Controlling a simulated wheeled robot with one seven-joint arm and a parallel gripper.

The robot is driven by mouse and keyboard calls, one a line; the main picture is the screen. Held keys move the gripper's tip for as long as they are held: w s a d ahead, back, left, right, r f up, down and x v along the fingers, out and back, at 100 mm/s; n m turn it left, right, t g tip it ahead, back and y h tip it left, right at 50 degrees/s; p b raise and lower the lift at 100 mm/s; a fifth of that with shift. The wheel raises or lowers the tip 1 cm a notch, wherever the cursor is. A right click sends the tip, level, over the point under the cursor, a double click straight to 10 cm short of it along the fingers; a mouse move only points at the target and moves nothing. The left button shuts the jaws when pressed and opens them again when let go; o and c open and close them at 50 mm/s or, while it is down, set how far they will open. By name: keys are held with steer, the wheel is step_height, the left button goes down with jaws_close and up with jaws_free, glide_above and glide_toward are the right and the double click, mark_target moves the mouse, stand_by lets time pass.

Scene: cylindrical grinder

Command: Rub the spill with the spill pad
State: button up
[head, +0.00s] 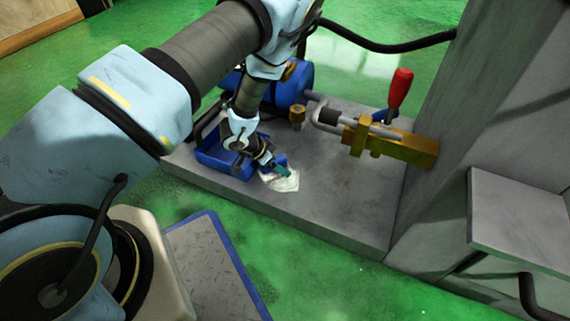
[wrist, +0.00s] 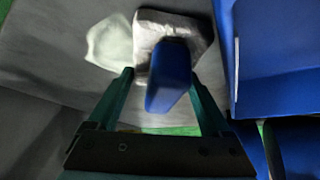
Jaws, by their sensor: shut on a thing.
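My gripper (head: 277,167) points down over the grey machine base in the head view. In the wrist view its two green fingers (wrist: 157,82) stand either side of a blue handle (wrist: 170,72) and are shut on it. The handle belongs to the spill pad (wrist: 186,25), a whitish, rumpled square under it. The spill (wrist: 108,43) is a pale rounded patch on the grey surface, directly left of the pad and at its edge. In the head view the pale patch (head: 287,183) shows beside the fingertips; pad and spill are hard to tell apart there.
A blue block-shaped part (wrist: 278,55) stands close to the right of the pad in the wrist view. A brass fitting with a red-handled lever (head: 400,88) and a grey column (head: 480,130) stand to the right. The grey base (head: 345,205) is bare right of the patch.

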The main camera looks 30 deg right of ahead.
mark_target(284, 179)
steer(key=shift+w+a, duration=0.25)
steer(key=shift+w, duration=0.1)
steer(key=shift+p, duration=0.4)
steer(key=shift+s+d+p, duration=0.4)
steer(key=shift+s+d, duration=0.6)
steer(key=shift+s, duration=0.55)
steer(key=shift+s+d+p, duration=0.4)
steer(key=shift+s+d, duration=0.55)
steer(key=shift+s, duration=0.55)
steer(key=shift+s+d+p, duration=0.4)
steer(key=shift+s+d, duration=0.6)
steer(key=shift+s, duration=0.55)
steer(key=shift+s+a+f, duration=0.1)
steer(key=shift+s+a, duration=0.4)
steer(key=shift+a, duration=0.35)
steer(key=shift+a+p, duration=0.15)
steer(key=shift+p, duration=0.15)
